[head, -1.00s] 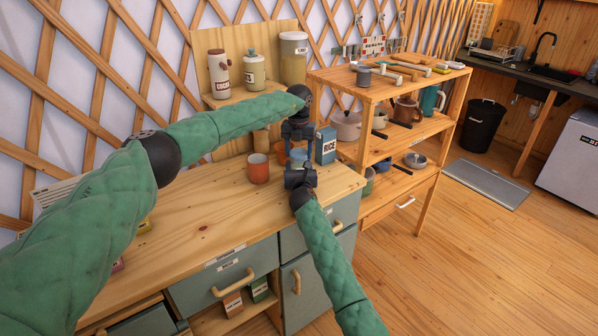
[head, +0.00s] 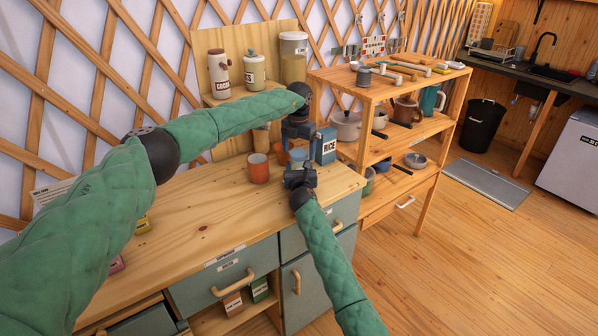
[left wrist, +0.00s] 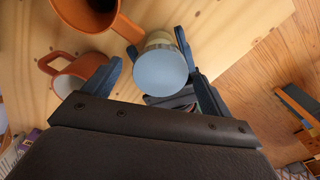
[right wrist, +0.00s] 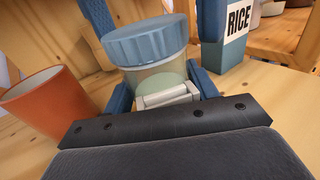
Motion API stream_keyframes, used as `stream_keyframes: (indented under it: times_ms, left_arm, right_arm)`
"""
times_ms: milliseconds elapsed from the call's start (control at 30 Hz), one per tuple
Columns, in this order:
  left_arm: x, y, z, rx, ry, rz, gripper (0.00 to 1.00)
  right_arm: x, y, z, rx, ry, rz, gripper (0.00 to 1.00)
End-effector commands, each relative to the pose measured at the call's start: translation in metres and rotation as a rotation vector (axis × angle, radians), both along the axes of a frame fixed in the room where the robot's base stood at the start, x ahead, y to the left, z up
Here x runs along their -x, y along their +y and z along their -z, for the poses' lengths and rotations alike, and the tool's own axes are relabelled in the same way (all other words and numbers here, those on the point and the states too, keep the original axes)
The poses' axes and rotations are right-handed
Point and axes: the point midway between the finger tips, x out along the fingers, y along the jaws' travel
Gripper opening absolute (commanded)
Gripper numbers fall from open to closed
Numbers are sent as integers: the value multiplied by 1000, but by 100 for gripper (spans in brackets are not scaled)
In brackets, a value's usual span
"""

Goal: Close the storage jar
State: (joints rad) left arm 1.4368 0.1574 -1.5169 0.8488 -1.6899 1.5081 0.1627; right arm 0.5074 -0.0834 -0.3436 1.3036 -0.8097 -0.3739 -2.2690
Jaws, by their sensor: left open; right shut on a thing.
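The storage jar (right wrist: 157,73) has a clear body with pale green contents and stands upright on the wooden counter. Its round blue lid (right wrist: 148,40) sits on top in the right wrist view; I cannot tell how tightly. My right gripper (right wrist: 165,92) is shut on the jar's body from the near side. My left gripper (left wrist: 158,82) is open above, its blue fingers on either side of the lid (left wrist: 160,72) and apart from it. In the head view the left gripper (head: 297,148) and right gripper (head: 298,172) hide most of the jar.
An orange mug (head: 258,169) stands close left of the jar. A blue RICE box (head: 326,146) stands close behind it to the right. A shelf unit (head: 383,90) with pots stands right of the counter. The counter's left part (head: 190,215) is mostly clear.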

Motion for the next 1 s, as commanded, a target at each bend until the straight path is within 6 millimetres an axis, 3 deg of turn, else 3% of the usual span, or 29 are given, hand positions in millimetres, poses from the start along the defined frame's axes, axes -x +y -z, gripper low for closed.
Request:
stream_keyframes:
  times_ms: [500,733,1000]
  left_arm:
    - [-1,0,-91,0,-1,1,84]
    - [-1,0,-109,0,0,1,84]
    - [-1,0,-112,-1,1,1,84]
  right_arm:
    - [0,0,0,0,0,0,0]
    - [0,0,0,0,0,0,0]
    - [0,0,0,0,0,0,0]
